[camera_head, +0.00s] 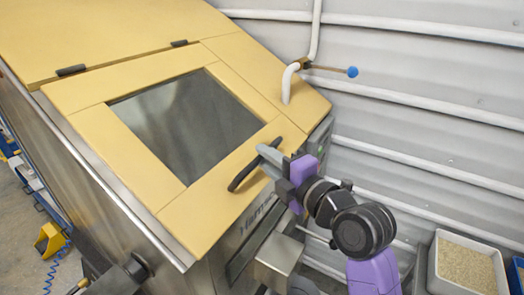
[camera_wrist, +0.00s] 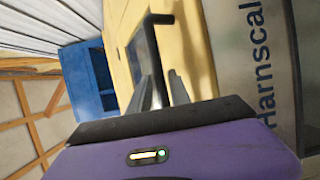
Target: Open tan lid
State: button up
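The tan lid (camera_head: 95,125) lies closed on the sloped front of a steel hopper, with a dark window (camera_head: 187,120) in it. A black bar handle (camera_head: 238,181) is fixed near its lower right edge; it also shows in the wrist view (camera_wrist: 160,19). My gripper (camera_head: 262,156) is at the middle of the handle, its grey fingers apart and partly covering it. In the wrist view the fingers (camera_wrist: 162,88) reach toward the tan surface with a gap between them. I cannot tell whether they touch the handle.
Black hinges (camera_head: 71,70) sit along the lid's upper edge. A white pipe with a blue knob (camera_head: 352,72) rises close to the lid's right. A corrugated wall stands at right. A tray of grain (camera_head: 466,265) is at lower right, and a yellow object (camera_head: 50,240) is on the floor at left.

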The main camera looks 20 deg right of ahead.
jog(key=shift+x, duration=0.85)
grip_shut()
dwell(0.8)
